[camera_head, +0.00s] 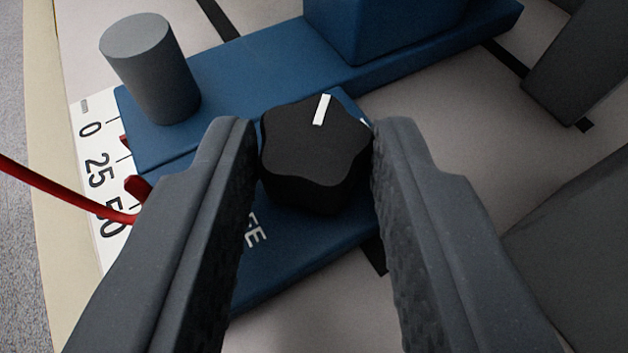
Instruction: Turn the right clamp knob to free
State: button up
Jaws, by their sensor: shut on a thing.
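The black lobed clamp knob (312,158) sits on a blue base plate (290,270) in the middle of the view. A white pointer mark on its top points up and slightly right. My gripper (314,150) has one finger on each side of the knob and is shut on it. White letters on the plate, ending in "E", show below the knob; the left part of the word is hidden behind my left finger. A small white mark beside the knob at its upper right is partly hidden.
A grey cylinder (150,68) stands on the blue fixture at upper left. A blue block (385,28) rises behind the knob. A white scale (97,165) reads 0, 25, 50 at left, by a red cable (60,190). Dark grey blocks (580,65) stand at right.

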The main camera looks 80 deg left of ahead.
jog(key=shift+a+r+n+b, duration=0.15)
jog(key=shift+a+n+b, duration=0.05)
jog(key=shift+n+b, duration=0.1)
dwell(0.5)
jog(key=o, duration=1)
jog(key=shift+d, duration=0.1)
jog(key=shift+d, duration=0.1)
jog(key=shift+d+r, duration=0.2)
jog(key=shift+d, duration=0.3)
jog(key=v, duration=1.2)
jog(key=shift+d, duration=0.3)
